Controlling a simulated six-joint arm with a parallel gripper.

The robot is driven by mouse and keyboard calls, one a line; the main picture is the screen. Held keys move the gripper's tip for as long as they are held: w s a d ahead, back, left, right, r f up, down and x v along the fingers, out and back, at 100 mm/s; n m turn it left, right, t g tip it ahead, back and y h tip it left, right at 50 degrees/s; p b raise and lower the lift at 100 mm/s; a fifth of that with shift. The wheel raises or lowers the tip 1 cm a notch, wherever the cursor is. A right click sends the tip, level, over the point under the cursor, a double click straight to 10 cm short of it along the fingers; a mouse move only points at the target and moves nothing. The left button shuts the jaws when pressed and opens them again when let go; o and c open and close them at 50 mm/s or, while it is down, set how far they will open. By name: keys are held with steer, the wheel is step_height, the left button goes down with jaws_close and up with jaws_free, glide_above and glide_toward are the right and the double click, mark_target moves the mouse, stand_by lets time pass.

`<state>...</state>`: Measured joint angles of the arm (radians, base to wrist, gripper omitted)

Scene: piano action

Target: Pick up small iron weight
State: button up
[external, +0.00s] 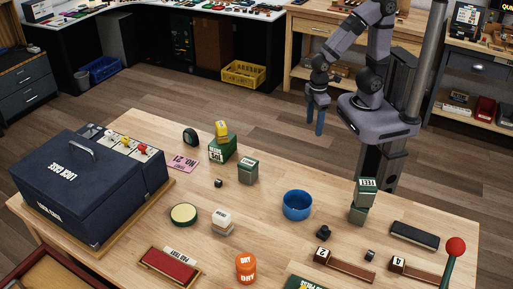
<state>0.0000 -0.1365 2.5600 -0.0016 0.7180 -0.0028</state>
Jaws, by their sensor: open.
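Several small dark pieces lie on the wooden table, and I cannot tell for certain which is the small iron weight. A black knobbed piece (323,233) stands right of the blue bowl, behind the brown block marked 2. A smaller dark piece (370,255) sits to its right, between the two numbered brown blocks. Another small dark piece (218,183) lies left of the middle, near the pink card. My gripper (315,121) hangs beyond the table's far edge, blue fingers pointing down, open and empty, apart from all of these.
The blue bowl (297,205) and stacked green boxes (362,200) stand on the far right half. A black bar (414,236) and red-knobbed lever (455,248) are at right. A large dark case (85,190) fills the left. Bare wood surrounds the bowl.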

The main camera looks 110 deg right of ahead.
mark_target(325, 226)
steer(key=shift+c, duration=0.7)
steer(key=c, duration=0.4)
